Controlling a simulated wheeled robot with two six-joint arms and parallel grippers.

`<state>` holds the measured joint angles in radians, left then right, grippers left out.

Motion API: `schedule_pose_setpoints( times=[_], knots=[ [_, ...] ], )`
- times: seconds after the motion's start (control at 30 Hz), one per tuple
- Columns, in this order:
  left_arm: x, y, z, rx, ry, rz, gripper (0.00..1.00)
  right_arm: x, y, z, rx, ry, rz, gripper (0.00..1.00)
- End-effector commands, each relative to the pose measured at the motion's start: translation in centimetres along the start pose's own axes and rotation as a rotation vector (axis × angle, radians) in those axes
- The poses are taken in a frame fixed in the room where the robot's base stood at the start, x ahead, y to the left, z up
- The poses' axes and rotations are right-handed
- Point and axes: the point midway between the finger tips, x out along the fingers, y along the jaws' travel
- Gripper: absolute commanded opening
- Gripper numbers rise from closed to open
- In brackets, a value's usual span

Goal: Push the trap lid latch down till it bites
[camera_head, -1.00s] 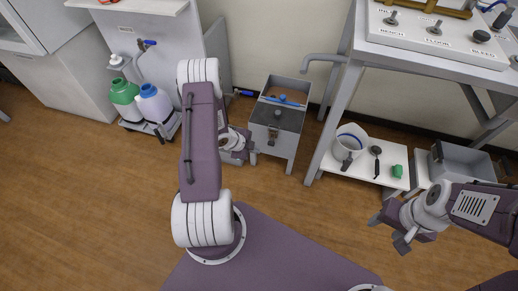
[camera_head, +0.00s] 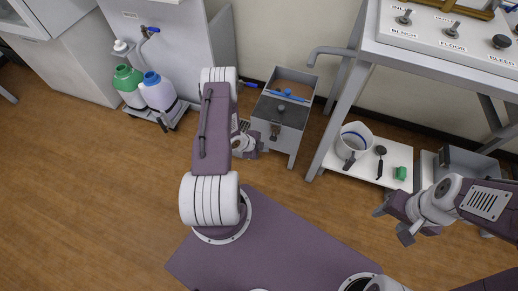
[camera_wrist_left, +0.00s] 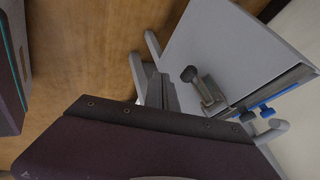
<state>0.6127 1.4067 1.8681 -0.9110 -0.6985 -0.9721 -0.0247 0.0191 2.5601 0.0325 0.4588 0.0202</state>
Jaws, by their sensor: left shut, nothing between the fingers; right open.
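The grey trap (camera_head: 289,138) is a small box on legs, with a brown interior and a blue-handled part across its top. My left gripper (camera_head: 259,144) is shut and empty beside the trap's left side, partly hidden by my arm. In the left wrist view its fingers (camera_wrist_left: 160,92) are together, to the left of the latch and apart from it. My right gripper (camera_head: 392,223) is open and empty, away at the right.
A low white shelf (camera_head: 335,164) holds a white jug (camera_head: 352,142), a black scoop (camera_head: 380,160) and a green block (camera_head: 400,173). A labelled bench (camera_head: 440,68) stands above it. Green (camera_head: 128,84) and white-blue bottles (camera_head: 157,92) stand at left.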

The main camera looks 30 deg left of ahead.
Motion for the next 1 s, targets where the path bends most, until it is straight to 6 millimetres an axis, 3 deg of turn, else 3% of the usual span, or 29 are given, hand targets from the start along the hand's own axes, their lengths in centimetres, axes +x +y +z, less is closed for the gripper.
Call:
schedule_pose_setpoints(
  times=[0.07,0.23,0.43,1.0],
  knots=[
    [2.2,0.3,0.2,0.003,0.001,0.001,0.00,1.3,0.0,0.1,0.000,0.000,0.000,0.52],
    [3.4,-2.2,0.2,0.004,0.000,-0.003,0.00,2.2,0.0,0.2,0.000,0.000,0.000,0.52],
    [3.8,-3.4,0.2,-0.001,-0.001,-0.001,0.00,2.5,0.1,0.3,0.000,0.000,0.000,0.52],
    [4.4,-3.8,0.3,-0.001,-0.001,-0.003,0.00,2.8,0.1,0.3,0.000,0.000,0.000,0.52]
  ],
)
